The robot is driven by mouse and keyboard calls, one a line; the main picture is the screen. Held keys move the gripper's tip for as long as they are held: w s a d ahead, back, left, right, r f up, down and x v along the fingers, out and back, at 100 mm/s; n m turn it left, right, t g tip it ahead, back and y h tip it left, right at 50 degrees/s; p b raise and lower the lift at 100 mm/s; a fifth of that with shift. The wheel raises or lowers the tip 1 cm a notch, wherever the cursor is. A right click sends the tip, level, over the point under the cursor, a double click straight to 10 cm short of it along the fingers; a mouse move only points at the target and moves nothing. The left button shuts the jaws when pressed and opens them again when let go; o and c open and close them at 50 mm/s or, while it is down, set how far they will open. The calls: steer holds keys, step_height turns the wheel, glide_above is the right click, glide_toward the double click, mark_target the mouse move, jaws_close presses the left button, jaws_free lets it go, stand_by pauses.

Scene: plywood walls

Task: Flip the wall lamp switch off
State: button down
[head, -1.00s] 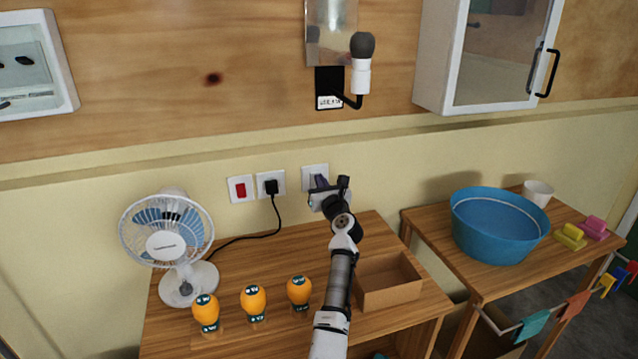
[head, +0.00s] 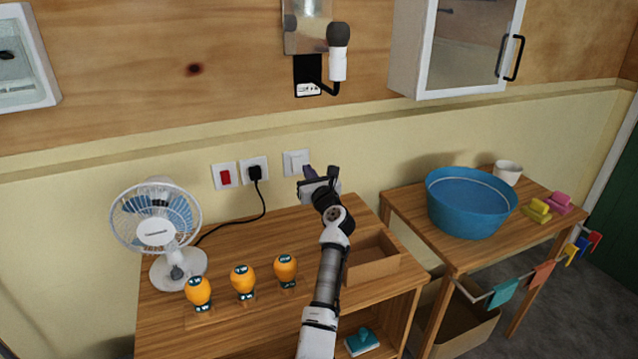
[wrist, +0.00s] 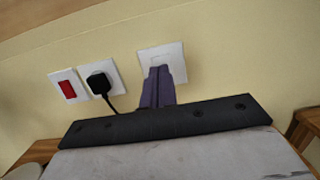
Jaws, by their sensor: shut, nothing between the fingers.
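The wall lamp (head: 338,62), a white holder with a dark grey bulb on a black bracket, is on the plywood; its bulb looks unlit. Below it on the yellow wall is a white switch plate (head: 293,161), also in the wrist view (wrist: 174,55). My gripper (head: 308,172) is shut and empty, its purplish fingers just in front of the plate's lower part. In the wrist view the fingertips (wrist: 158,72) overlap the plate's lower middle. I cannot tell whether they touch it. The rocker's position is too small to read.
To the left are a red switch (head: 224,176) and a socket with a black plug (head: 255,172). A fan (head: 156,232), several orange bulbs (head: 242,281) and an open box (head: 372,262) stand on the table below. A blue basin (head: 468,205) is at right.

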steer(key=v, duration=0.7)
steer(key=shift+r+b, duration=0.45)
steer(key=shift+r, duration=0.2)
